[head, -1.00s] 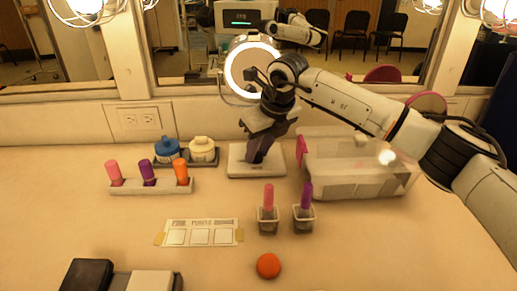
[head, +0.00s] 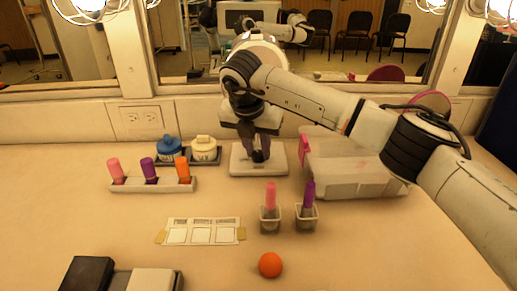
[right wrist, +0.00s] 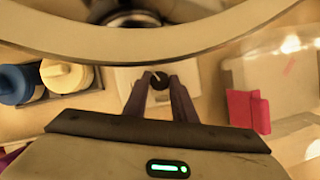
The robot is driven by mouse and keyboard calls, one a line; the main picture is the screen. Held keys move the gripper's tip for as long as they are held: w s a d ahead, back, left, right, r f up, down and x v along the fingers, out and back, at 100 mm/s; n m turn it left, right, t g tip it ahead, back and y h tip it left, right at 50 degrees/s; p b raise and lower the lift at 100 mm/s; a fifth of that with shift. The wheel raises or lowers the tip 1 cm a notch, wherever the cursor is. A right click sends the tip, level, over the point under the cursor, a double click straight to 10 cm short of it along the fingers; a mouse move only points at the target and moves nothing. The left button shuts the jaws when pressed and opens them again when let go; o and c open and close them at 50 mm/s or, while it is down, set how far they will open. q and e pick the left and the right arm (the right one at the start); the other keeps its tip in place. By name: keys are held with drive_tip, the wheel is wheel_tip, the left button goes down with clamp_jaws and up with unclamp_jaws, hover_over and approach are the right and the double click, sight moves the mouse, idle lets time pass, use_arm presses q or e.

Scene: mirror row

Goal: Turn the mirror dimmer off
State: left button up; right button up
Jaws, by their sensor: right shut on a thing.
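The round mirror (head: 268,46) stands on a pale base (head: 240,160) at the back of the counter; my right arm hides most of it. Its ring looks unlit, and the rim crosses the top of the right wrist view (right wrist: 120,42). A small dark dimmer knob (right wrist: 159,79) with a pale mark sits on the base. My right gripper (head: 260,155) points down at the base, its fingers on both sides of the knob and shut on it, as the right wrist view (right wrist: 159,84) shows. My left gripper is not in view.
A clear bin (head: 355,170) with a pink clip stands right of the base. Blue and white jars (head: 203,148) and a tray of colored tubes (head: 150,187) stand left. Two cups with tubes (head: 270,220) and an orange ball (head: 270,265) are in front.

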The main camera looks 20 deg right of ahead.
drive_tip(key=m+g+h+p, duration=0.1)
drive_tip(key=m, duration=0.3)
drive_tip(key=shift+w+a+m, duration=0.1)
drive_tip(key=shift+w+m, duration=0.05)
drive_tip(key=shift+m, duration=0.25)
drive_tip(key=shift+g, duration=0.4)
drive_tip(key=o, duration=1)
drive_tip(key=shift+o, duration=0.2)
drive_tip(key=v, duration=1)
drive_tip(key=shift+a+p, duration=0.2)
drive_tip(key=shift+p, duration=0.15)
drive_tip(key=shift+r, duration=0.2)
